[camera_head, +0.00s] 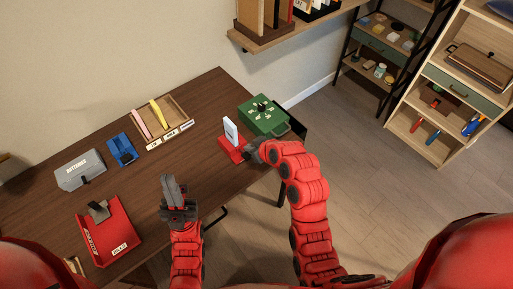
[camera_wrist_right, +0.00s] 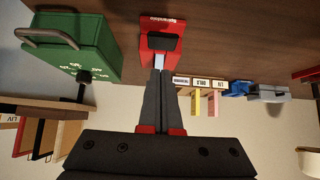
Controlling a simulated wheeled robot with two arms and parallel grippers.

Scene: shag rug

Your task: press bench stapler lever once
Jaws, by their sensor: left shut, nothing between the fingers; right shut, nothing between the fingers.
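A small red device, apparently the bench stapler (camera_head: 230,152), sits near the right end of the dark wooden desk, with a white upright piece (camera_head: 231,131) on it. In the right wrist view the red device (camera_wrist_right: 158,22) shows a black pad (camera_wrist_right: 163,43) and a pale strip at its near edge. My right gripper (camera_head: 252,150) is shut and empty, close beside the device's right side. Its fingertips (camera_wrist_right: 160,73) point at the pale strip; I cannot tell whether they touch. My left gripper (camera_head: 173,184) is shut and empty above the desk's front part.
A green box (camera_head: 263,115) stands right behind the device. A wooden divided tray (camera_head: 177,108), a blue device (camera_head: 122,150), a grey box (camera_head: 80,170) and a red tray (camera_head: 112,240) occupy the desk's left part. The desk middle is clear.

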